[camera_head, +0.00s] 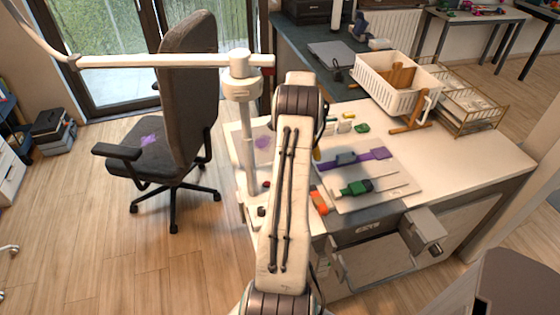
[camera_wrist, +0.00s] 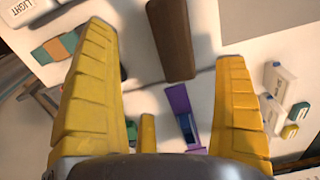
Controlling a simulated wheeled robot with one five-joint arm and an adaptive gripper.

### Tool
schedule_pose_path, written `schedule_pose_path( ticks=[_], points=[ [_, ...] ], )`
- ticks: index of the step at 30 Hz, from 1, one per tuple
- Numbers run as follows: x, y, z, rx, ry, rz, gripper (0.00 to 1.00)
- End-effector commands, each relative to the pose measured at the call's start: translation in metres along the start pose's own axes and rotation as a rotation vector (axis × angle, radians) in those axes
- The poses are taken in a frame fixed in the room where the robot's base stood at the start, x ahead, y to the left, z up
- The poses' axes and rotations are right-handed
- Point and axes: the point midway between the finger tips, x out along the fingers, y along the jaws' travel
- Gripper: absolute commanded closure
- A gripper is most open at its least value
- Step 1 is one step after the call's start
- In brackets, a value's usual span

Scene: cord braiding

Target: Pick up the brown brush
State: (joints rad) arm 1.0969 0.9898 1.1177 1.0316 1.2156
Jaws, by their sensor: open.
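A brown, long, rounded piece (camera_wrist: 172,40), which looks like the brown brush, is at the top middle of the wrist view, running out of the top edge. My gripper (camera_wrist: 160,75) is open, its two yellow fingers spread to the left and right of the brown piece in the picture. The brown piece lies beyond the fingers, and I see no contact. In the head view my arm covers most of the gripper, and I cannot make out the brush there.
A purple tool (camera_head: 360,159) and a green-handled tool (camera_head: 357,187) lie on a pale board on the counter. A white basket (camera_head: 384,96) with brown wooden things and a wire rack (camera_head: 470,108) stand behind. An orange item (camera_head: 319,202) is near the front edge. The counter's right end is clear.

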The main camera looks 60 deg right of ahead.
Motion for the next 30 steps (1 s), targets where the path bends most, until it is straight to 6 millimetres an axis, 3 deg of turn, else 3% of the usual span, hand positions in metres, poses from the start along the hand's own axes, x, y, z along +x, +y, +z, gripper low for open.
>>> schedule_pose_path(
  ticks=[14, 24, 30],
  points=[
    [0.033, 0.0, -0.002, 0.012, -0.002, 0.005, 0.09],
    [0.07, -0.003, 0.0, 0.011, -0.001, 0.004, 0.09],
    [0.076, -0.003, 0.0, 0.011, -0.001, 0.002, 0.09]
  ],
)
